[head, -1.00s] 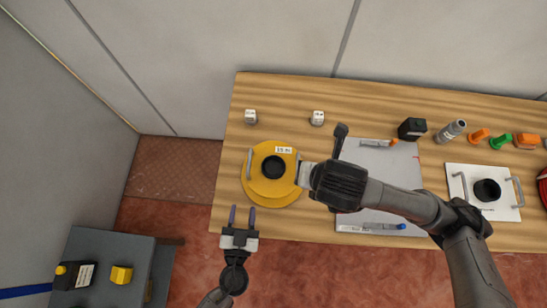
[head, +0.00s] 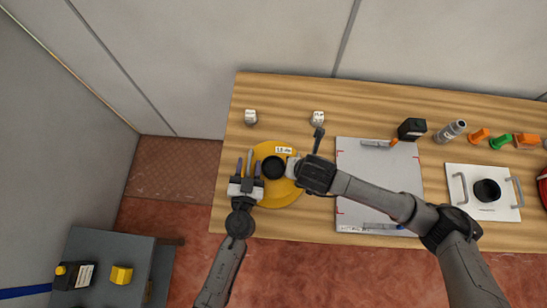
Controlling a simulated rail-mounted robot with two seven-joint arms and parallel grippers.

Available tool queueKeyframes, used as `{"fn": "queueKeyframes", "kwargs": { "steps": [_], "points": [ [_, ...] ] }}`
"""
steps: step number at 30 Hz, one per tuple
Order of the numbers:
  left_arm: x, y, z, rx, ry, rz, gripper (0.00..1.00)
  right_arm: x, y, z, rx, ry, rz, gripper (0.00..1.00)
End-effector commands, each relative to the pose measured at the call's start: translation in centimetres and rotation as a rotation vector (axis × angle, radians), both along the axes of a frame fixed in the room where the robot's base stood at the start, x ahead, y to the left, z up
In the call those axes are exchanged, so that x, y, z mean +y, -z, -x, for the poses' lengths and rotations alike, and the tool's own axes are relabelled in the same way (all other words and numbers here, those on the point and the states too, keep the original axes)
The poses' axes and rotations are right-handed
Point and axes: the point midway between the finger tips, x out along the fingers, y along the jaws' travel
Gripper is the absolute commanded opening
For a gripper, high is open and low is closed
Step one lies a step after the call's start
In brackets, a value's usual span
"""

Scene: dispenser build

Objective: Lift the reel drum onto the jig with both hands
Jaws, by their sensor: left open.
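The yellow reel drum (head: 283,197) lies on the left part of the wooden bench. It has a dark round hub, a white label and a grey handle at its left edge (head: 249,160). My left gripper (head: 249,168) is open over the drum's left edge, its two fingers on either side of that handle. My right gripper (head: 293,168) is at the drum's right edge, where the other handle is hidden behind it. Its fingers do not show clearly. A flat grey board (head: 380,190) with red corner marks, possibly the jig, lies right of the drum.
A white plate (head: 484,208) with two handles and a black round cup lies further right. A grey cabinet (head: 113,258) stands at the lower left.

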Motion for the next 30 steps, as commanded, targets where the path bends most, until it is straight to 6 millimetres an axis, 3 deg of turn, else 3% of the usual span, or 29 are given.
{"fn": "queueKeyframes", "kwargs": {
  "steps": [14,27,30],
  "points": [
    [-0.04,0.0,-0.61,0.0,0.0,0.0,0.42,0.1,0.5,-0.29,0.0,0.0,-0.001,0.42],
    [0.01,0.0,-0.6,0.0,-0.001,0.0,0.01,0.07,0.49,-0.29,0.0,0.0,0.0,0.01],
    [0.04,0.01,-0.6,0.0,-0.001,-0.001,0.0,0.04,0.49,-0.29,0.0,0.0,0.001,0.0]
  ]
}}
